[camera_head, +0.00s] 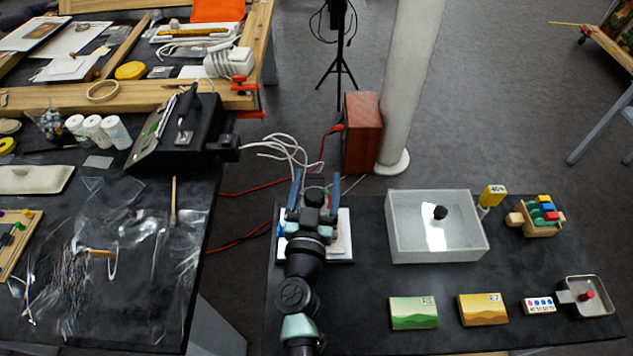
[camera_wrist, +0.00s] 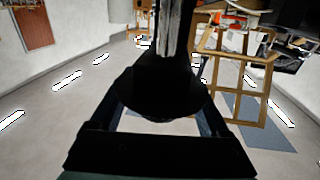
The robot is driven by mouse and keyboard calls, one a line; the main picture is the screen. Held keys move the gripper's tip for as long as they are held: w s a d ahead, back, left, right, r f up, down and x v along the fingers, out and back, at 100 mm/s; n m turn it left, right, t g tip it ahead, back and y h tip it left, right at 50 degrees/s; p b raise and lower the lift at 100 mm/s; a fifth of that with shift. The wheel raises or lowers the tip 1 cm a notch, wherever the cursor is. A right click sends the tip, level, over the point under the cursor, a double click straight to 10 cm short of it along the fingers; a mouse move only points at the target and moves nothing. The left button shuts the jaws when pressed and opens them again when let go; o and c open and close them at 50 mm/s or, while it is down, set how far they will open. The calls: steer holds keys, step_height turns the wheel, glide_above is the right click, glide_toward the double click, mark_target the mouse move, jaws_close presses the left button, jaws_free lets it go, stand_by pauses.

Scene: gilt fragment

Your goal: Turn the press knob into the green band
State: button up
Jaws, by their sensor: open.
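My gripper (camera_head: 316,182) is at the left part of the right-hand black table, with its two blue fingers spread apart. A dark rounded part (camera_head: 313,197) shows between the fingers; it looks like the press knob, but I cannot tell for sure. In the wrist view, a dark round part (camera_wrist: 155,92) with a grey upright shaft above it sits between the fingers, and I cannot tell whether they touch it. A white flat base (camera_head: 343,240), likely the press, shows partly under my arm. No green band is visible; my arm hides much of this spot.
Right of my arm stand a grey open bin (camera_head: 437,252) with a black lump, green (camera_head: 413,313) and yellow (camera_head: 483,309) boxes, a metal tray (camera_head: 588,297) and a wooden block rack (camera_head: 540,216). A reddish box (camera_head: 362,133) and white column (camera_head: 410,90) stand behind.

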jaws_close()
stand_by(0.3)
steer(key=shift+r+m+h+p, duration=0.1)
steer(key=shift+m+h+p, duration=0.2)
steer(key=shift+h+p, duration=0.25)
